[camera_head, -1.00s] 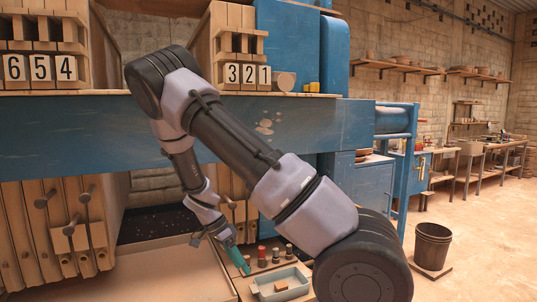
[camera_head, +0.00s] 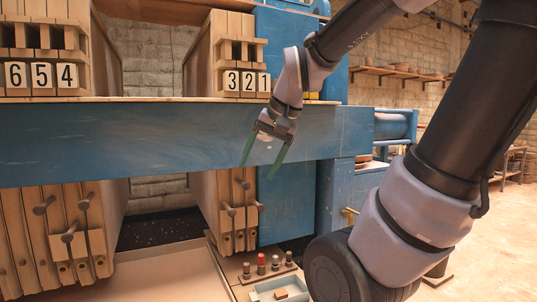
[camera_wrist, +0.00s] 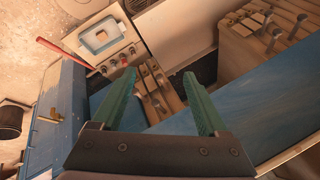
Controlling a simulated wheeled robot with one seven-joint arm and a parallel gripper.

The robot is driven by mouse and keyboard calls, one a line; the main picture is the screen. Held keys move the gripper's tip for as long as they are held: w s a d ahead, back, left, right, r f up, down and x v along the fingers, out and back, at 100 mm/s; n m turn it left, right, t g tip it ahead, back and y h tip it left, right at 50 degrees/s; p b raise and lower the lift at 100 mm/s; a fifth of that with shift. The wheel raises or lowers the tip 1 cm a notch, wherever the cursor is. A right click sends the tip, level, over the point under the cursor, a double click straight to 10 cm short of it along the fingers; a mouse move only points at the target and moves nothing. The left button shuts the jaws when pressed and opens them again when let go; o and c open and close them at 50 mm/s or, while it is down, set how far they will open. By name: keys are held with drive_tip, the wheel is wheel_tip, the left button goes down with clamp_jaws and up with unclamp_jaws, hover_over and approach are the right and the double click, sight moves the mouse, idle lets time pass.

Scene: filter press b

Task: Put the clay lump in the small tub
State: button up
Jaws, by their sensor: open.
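The small tub (camera_head: 262,298) is a pale grey-blue rectangular tray at the bottom of the head view, partly cut off by the frame edge. A small brown lump (camera_head: 282,294), which looks like the clay lump, lies inside it. In the wrist view the tub (camera_wrist: 84,40) is at the upper left, and the lump (camera_wrist: 100,40) shows small inside it. My gripper (camera_head: 261,156) has two green fingers spread apart with nothing between them. It hangs in front of the blue beam, well above and apart from the tub. Both fingers also show in the wrist view (camera_wrist: 160,78).
Several small knobs, one red (camera_head: 261,259), stand behind the tub. The wide blue beam (camera_head: 120,142) crosses behind my gripper. Wooden plates with pegs (camera_head: 237,215) hang below it. A pale tray (camera_head: 165,280) lies left of the tub.

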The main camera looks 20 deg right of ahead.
drive_tip(key=shift+n+t+h, duration=0.3)
drive_tip(key=shift+n+t, duration=0.6)
drive_tip(key=s, duration=0.1)
drive_tip(key=s+r, duration=0.2)
drive_tip(key=shift+s+d+r, duration=0.25)
drive_tip(key=shift+s, duration=0.15)
